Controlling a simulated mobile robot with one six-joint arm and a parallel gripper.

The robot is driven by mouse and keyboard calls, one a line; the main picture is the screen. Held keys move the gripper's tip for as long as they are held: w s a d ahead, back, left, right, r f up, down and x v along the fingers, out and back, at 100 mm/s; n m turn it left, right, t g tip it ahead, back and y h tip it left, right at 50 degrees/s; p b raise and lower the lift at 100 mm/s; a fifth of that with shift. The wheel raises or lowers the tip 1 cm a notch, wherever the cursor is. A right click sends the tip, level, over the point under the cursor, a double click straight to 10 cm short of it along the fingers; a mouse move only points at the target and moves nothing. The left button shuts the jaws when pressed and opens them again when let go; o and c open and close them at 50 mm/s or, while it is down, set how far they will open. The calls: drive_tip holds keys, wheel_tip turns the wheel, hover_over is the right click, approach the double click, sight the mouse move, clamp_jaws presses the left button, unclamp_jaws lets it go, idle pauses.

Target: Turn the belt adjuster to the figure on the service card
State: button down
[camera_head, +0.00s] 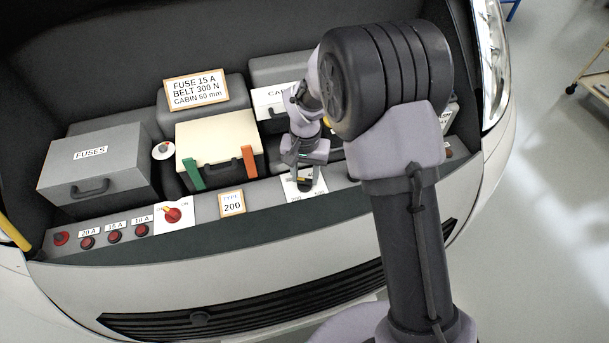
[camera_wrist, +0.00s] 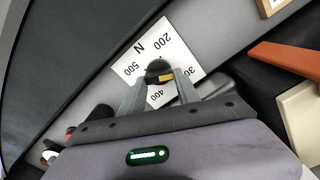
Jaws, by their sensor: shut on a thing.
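The service card (camera_head: 195,90) stands at the back of the bay and reads FUSE 15 A, BELT 300 N, CABIN 60 mm. The belt adjuster is a dark knob (camera_wrist: 157,66) on a white dial plate (camera_wrist: 135,67) marked N, with 200, 400, 500 and a partly hidden 30-something. A yellow mark shows on the knob's right side in the wrist view, roughly towards the partly hidden figure; its exact aim is unclear. My gripper (camera_wrist: 161,76) is shut on the knob, one finger on each side.
A grey FUSES box (camera_head: 97,168) stands at left. A cream-topped box (camera_head: 215,137) with green and orange straps sits behind the ledge. A TYPE 200 card (camera_head: 232,203), a red rotary switch (camera_head: 172,214) and several red buttons line the ledge. A white-fronted box (camera_head: 268,103) stands behind my gripper.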

drive_tip(key=shift+d+m+b, duration=0.1)
drive_tip(key=shift+m+b, duration=0.25)
drive_tip(key=shift+m, duration=1.25)
drive_tip(key=c, duration=0.9)
unclamp_jaws()
wheel_tip(320, 180, up, 17)
drive_tip(key=p, duration=0.5)
drive_tip(key=shift+r+p, duration=0.2)
drive_tip(key=shift+p, duration=0.15)
